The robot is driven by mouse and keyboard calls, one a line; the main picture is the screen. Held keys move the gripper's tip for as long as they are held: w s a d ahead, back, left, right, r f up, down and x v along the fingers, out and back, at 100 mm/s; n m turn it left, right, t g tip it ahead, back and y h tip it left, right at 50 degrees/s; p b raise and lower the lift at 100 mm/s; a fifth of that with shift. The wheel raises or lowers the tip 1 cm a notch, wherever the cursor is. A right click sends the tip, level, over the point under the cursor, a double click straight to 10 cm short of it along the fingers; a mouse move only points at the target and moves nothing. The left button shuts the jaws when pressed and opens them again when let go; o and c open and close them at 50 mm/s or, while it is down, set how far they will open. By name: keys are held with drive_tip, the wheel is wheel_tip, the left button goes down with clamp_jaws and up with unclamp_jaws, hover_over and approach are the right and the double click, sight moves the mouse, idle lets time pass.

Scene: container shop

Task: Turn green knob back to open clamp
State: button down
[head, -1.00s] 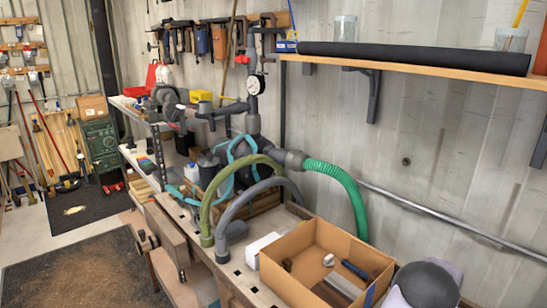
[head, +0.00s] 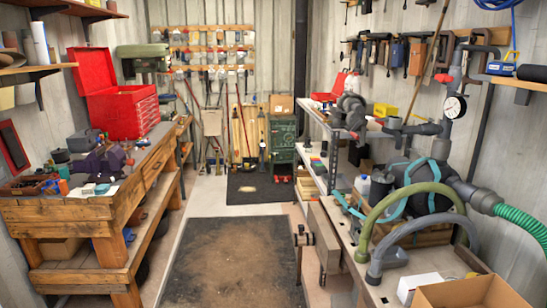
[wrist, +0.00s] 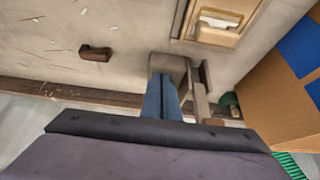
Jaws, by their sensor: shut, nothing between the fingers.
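In the wrist view my gripper (wrist: 163,98) shows as blue fingers pressed together, extending from a dark bar. It is shut and holds nothing. The fingertips are close to a grey block with a slim bar beside it (wrist: 200,95), perhaps a clamp; I cannot tell whether they touch. A small dark green piece (wrist: 229,104) lies to the right of this bar; it may be the green knob, but it is partly hidden and unclear. The head view shows neither my gripper nor a clear green knob.
A cardboard box (wrist: 285,110) stands close on the right in the wrist view; it also shows in the head view (head: 430,295). Green (head: 520,228), olive and grey hoses arch over the right bench. A wooden workbench (head: 60,215) stands left. The middle floor is clear.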

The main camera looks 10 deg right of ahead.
drive_tip(key=shift+s+a+r, duration=0.1)
drive_tip(key=shift+a, duration=0.15)
wheel_tip(320, 180, up, 6)
drive_tip(key=p, duration=0.3)
drive_tip(key=shift+p, duration=0.4)
